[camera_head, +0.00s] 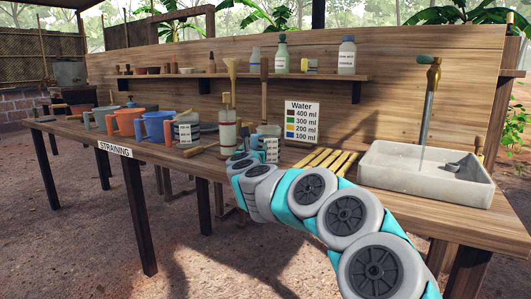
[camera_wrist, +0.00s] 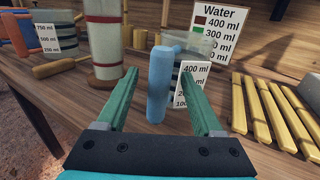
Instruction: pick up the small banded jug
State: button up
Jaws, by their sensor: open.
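The small banded jug (camera_wrist: 188,46) stands upright on the table, clear at the top with dark bands lower down and a label marked in ml. Its blue handle (camera_wrist: 158,88) faces my wrist camera. My gripper (camera_wrist: 160,70) is open, its two green fingers on either side of the handle with visible gaps. The jug also shows in the head view (camera_head: 268,131), its lower part partly hidden behind its label and my arm.
A tall red-and-white cylinder (camera_wrist: 103,38) stands close left of the jug. Yellow sticks (camera_wrist: 270,113) lie to the right, before a sink (camera_head: 425,180). A larger labelled jug (camera_head: 187,126) and coloured pitchers (camera_head: 125,122) stand further left. A Water sign (camera_head: 301,121) stands behind.

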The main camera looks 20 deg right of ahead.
jog(key=shift+w+d+f, duration=0.1)
jog(key=shift+w+d, duration=0.05)
jog(key=shift+w, duration=0.4)
grip_shut()
dwell(0.4)
